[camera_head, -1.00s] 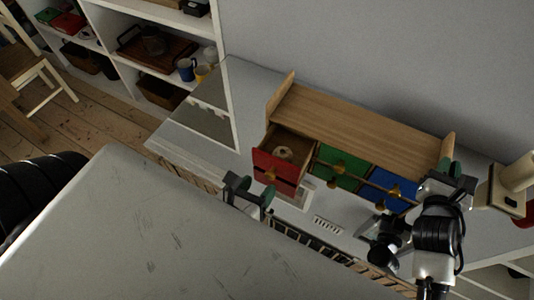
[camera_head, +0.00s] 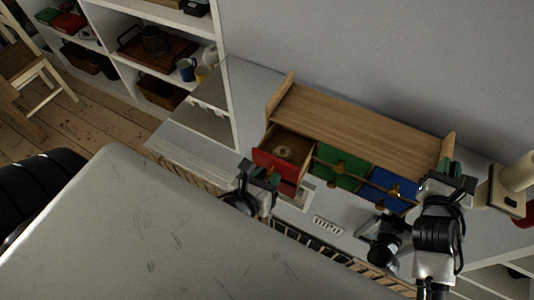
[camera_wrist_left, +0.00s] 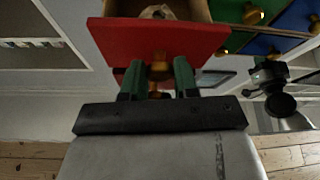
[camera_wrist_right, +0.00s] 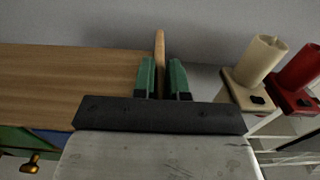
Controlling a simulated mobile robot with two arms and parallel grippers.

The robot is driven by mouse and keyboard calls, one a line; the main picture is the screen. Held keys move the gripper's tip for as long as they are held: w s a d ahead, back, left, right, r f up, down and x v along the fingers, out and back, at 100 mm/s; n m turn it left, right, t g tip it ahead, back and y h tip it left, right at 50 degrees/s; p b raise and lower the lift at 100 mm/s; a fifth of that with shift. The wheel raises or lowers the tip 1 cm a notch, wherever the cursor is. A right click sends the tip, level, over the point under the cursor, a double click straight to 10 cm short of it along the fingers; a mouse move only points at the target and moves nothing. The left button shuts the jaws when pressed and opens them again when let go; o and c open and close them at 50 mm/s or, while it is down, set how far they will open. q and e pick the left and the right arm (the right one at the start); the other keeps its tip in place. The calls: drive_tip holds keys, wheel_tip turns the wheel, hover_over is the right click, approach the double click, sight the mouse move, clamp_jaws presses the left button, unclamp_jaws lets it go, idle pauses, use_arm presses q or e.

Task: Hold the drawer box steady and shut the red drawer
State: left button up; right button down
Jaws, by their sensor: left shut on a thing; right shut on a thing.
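The wooden drawer box (camera_head: 360,122) stands on a grey surface against the wall, with red, green and blue drawer fronts. The upper red drawer (camera_head: 288,168) is pulled out; a round pale thing (camera_head: 284,153) lies inside. My left gripper (camera_head: 262,172) is at the red front, shut on its brass knob (camera_wrist_left: 160,70), which shows between the green fingers in the left wrist view. My right gripper (camera_head: 448,170) is shut on the raised right end panel (camera_wrist_right: 160,52) of the box, one finger on each side. The right arm hides part of the box's right end.
A beige cup-like thing (camera_wrist_right: 260,58) and a red one (camera_wrist_right: 302,68) stand right of the box. White shelves (camera_head: 215,105) with baskets and mugs are at the left.

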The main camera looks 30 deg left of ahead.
sight(284, 149)
use_arm(q)
clamp_jaws()
drive_tip(key=w, duration=1)
drive_tip(key=o, duration=0.9)
unclamp_jaws()
drive_tip(key=v, duration=1.2)
